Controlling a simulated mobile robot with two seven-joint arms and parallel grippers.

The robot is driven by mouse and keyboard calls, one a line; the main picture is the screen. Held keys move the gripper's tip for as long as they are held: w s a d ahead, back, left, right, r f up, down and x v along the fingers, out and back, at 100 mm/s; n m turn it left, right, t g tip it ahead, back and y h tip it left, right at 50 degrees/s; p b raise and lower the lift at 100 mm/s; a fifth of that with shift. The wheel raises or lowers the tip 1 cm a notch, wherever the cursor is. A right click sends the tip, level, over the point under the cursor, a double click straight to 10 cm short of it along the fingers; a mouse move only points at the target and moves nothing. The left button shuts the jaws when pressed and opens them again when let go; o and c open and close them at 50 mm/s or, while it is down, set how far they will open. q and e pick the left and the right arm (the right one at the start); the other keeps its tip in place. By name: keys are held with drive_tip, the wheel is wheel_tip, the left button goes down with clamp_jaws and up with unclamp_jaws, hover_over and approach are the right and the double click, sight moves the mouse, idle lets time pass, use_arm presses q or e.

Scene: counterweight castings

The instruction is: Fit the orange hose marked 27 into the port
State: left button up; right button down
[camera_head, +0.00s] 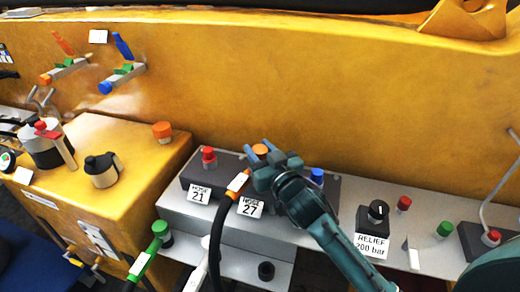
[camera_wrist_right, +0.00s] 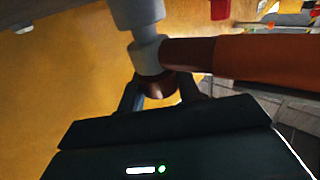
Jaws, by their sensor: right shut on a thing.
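The orange hose (camera_head: 238,184) is a black hose with an orange sleeve at its end; it rises to the dark block beside the label HOSE 27 (camera_head: 249,208). My right gripper (camera_head: 259,151) is shut on the orange-brown knob of its end fitting. In the right wrist view, the fingers (camera_wrist_right: 160,92) close around that knob, and the orange sleeve (camera_wrist_right: 265,58) runs off right. A grey fitting (camera_wrist_right: 150,50) lines up with a wider grey cylinder (camera_wrist_right: 138,12), apparently the port. I cannot tell whether the hose is fully seated. My left gripper is not in view.
A red cap (camera_head: 209,155) by label HOSE 21 (camera_head: 199,193) and a blue cap (camera_head: 317,176) flank the gripper. The relief knob (camera_head: 378,211) stands right. A green-ended hose (camera_head: 160,231) lies left. The yellow wall (camera_head: 300,90) is close behind.

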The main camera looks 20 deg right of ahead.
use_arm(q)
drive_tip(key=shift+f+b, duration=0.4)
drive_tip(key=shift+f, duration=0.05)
use_arm(e)
drive_tip(key=shift+f, duration=0.65)
drive_tip(key=c, duration=1.2)
unclamp_jaws()
drive_tip(key=o, duration=0.3)
drive_tip(key=shift+f, duration=0.1)
drive_tip(key=shift+s, duration=0.1)
use_arm(q)
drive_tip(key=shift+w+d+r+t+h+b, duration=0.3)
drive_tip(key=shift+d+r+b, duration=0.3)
drive_tip(key=shift+b, duration=0.2)
use_arm(e)
drive_tip(key=s, duration=0.4)
drive_tip(key=s+d, duration=0.1)
drive_tip(key=s, duration=0.3)
drive_tip(key=s+d, duration=0.1)
drive_tip(key=s, duration=0.3)
drive_tip(key=shift+s+d, duration=0.15)
drive_tip(key=shift+s, duration=0.25)
